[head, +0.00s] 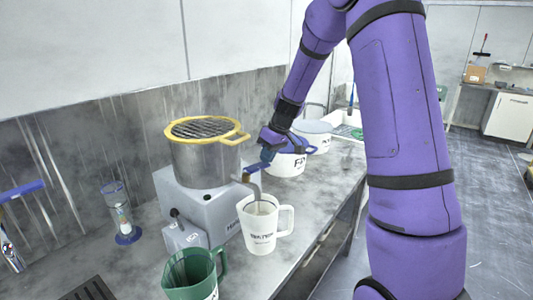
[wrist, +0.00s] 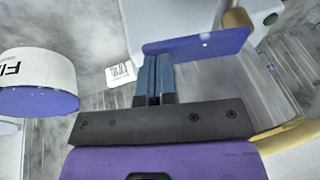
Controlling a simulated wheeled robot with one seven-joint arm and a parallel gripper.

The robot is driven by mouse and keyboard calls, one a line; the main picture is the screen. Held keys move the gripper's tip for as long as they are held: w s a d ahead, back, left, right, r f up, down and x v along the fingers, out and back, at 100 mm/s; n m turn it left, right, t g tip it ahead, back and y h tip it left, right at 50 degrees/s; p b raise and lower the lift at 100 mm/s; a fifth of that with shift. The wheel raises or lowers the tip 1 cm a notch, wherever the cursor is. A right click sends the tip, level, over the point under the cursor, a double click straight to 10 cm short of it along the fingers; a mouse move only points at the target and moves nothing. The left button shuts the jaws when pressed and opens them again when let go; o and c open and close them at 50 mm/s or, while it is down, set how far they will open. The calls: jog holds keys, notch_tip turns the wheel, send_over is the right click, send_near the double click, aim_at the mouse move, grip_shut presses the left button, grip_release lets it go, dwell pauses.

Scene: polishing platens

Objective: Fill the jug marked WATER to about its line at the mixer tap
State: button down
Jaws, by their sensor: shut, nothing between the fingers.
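The white jug marked WATER (head: 260,240) stands upright on the bench, its handle to the right. A grey curved spout (head: 256,187) of the mixer comes down over its mouth. I cannot make out the water level or whether water runs. My gripper (head: 266,158) is shut and empty, close above the spout at the mixer's right side. In the wrist view my shut blue fingers (wrist: 153,65) point at a flat blue-violet plate (wrist: 200,45), perhaps the tap's lever; I cannot tell if they touch it.
The mixer's steel pot (head: 205,160) has a yellow rim and grate. A green jug (head: 190,278) stands in front, a clear cylinder with a blue base (head: 127,235) at left. White tubs (head: 285,163) stand behind my gripper. Open floor lies right of the bench.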

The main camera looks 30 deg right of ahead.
jog(key=shift+w+d+f+g+y, duration=0.1)
jog(key=shift+f+g+y, duration=0.2)
jog(key=shift+f+y, duration=0.4)
jog(key=shift+r, duration=1.3)
jog(key=a+r+v, duration=0.1)
jog(key=a+v, duration=0.1)
jog(key=v, duration=1)
jog(key=shift+r, duration=0.4)
jog(key=shift+a, duration=0.15)
